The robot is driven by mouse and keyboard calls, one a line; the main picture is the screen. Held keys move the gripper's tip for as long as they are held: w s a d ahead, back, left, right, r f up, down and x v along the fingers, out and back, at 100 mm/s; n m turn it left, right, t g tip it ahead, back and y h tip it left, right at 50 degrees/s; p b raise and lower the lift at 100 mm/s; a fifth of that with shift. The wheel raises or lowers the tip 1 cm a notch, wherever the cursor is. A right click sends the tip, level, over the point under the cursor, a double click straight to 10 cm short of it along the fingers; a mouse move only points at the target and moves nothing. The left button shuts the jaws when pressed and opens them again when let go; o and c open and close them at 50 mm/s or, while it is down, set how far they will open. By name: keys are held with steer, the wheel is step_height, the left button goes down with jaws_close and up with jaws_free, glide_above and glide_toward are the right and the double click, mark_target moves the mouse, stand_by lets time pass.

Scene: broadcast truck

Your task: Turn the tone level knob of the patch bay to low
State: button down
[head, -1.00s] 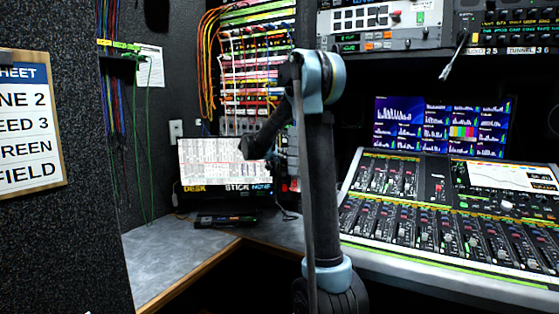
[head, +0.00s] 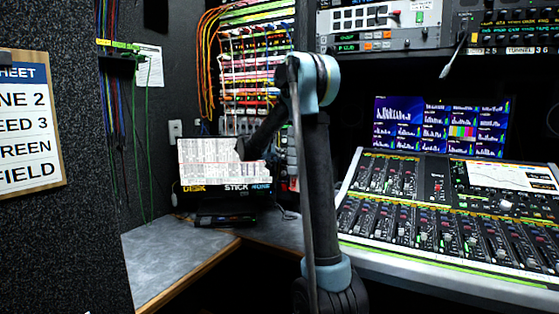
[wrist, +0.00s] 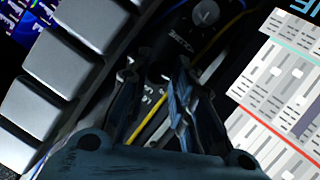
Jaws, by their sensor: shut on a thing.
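The patch bay (head: 262,72) stands against the back wall in the head view, with rows of coloured cords; my arm covers part of it. In the wrist view, my gripper (wrist: 156,68) reaches into a dark panel area with cords. Its two fingers are on either side of a dark thing, which I take to be the tone level knob (wrist: 155,63). The fingers hide much of it, and its setting cannot be read. Another small round knob (wrist: 206,12) with a pale mark sits above right on the black panel. In the head view my gripper is hidden behind my arm.
A mixing console (head: 440,225) lies to the right below a monitor (head: 440,125). A yellow cord (wrist: 148,118) runs behind my fingers.

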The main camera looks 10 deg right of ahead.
steer(key=shift+w+a+f+n+h, duration=0.15)
steer(key=shift+n+h, duration=0.9)
steer(key=shift+n, duration=1.1)
steer(key=shift+s+f+n+h, duration=0.15)
steer(key=shift+n+h, duration=0.85)
steer(key=shift+n, duration=1.1)
steer(key=shift+w+a+f+n+h, duration=0.2)
steer(key=shift+n+h, duration=0.85)
steer(key=shift+n, duration=1.1)
steer(key=shift+d+f, duration=0.1)
steer(key=shift+s, duration=0.1)
steer(key=c, duration=1.7)
jaws_free()
steer(key=shift+o, duration=0.2)
steer(key=v, duration=1.1)
steer(key=shift+s+a+f, duration=0.25)
steer(key=shift+a, duration=0.05)
